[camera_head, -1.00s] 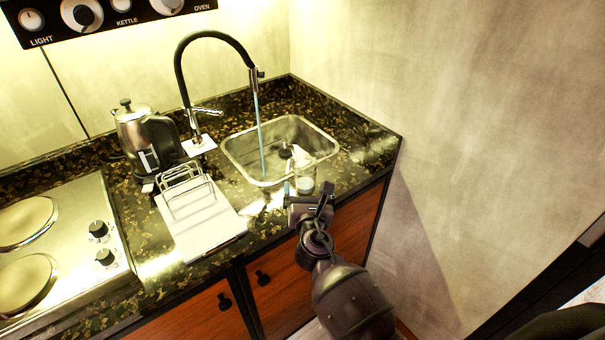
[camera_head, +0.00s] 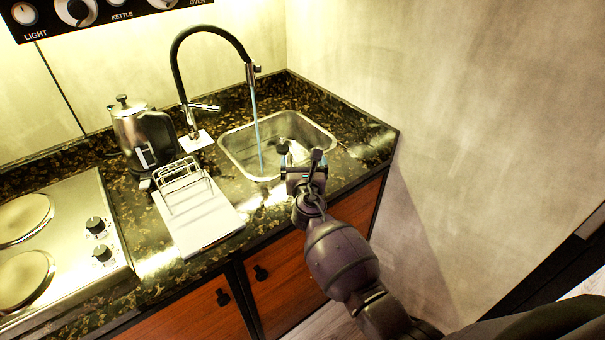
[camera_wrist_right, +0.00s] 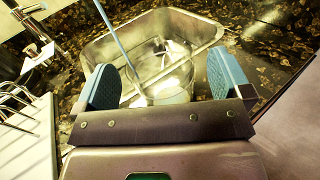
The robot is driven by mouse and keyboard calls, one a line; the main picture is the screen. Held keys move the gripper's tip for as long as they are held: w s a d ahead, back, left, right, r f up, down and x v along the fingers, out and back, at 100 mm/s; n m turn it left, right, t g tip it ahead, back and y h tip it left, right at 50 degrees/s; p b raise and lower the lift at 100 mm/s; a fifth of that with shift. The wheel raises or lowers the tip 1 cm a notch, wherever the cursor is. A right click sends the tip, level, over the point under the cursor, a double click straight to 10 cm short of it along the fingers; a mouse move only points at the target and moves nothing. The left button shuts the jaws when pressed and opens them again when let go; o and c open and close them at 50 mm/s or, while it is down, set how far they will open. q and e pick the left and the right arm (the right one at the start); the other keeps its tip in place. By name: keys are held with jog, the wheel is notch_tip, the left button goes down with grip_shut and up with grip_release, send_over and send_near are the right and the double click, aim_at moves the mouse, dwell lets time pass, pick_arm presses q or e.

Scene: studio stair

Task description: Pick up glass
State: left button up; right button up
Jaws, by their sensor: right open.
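The clear glass (camera_wrist_right: 172,88) shows in the right wrist view, between the two blue-padded fingers of my right gripper (camera_wrist_right: 163,74). It stands by the near rim of the metal sink (camera_wrist_right: 204,25). My right gripper is open, with a finger on each side of the glass; I cannot tell whether either touches it. In the head view my right gripper (camera_head: 301,164) is at the front edge of the sink (camera_head: 232,146) and hides most of the glass. My left gripper is not in view.
Water runs from the black faucet (camera_head: 207,32) into the sink. A kettle (camera_head: 132,135), a white drainboard with a wire rack (camera_head: 205,222) and a hob (camera_head: 62,235) are to the left. A pale wall (camera_head: 450,130) closes off the right side of the counter.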

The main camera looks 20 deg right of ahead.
jog(key=shift+x, duration=1.15)
jog(key=shift+c, duration=0.3)
jog(key=c, duration=1.2)
jog(key=shift+c, duration=0.8)
jog(key=shift+r, duration=0.15)
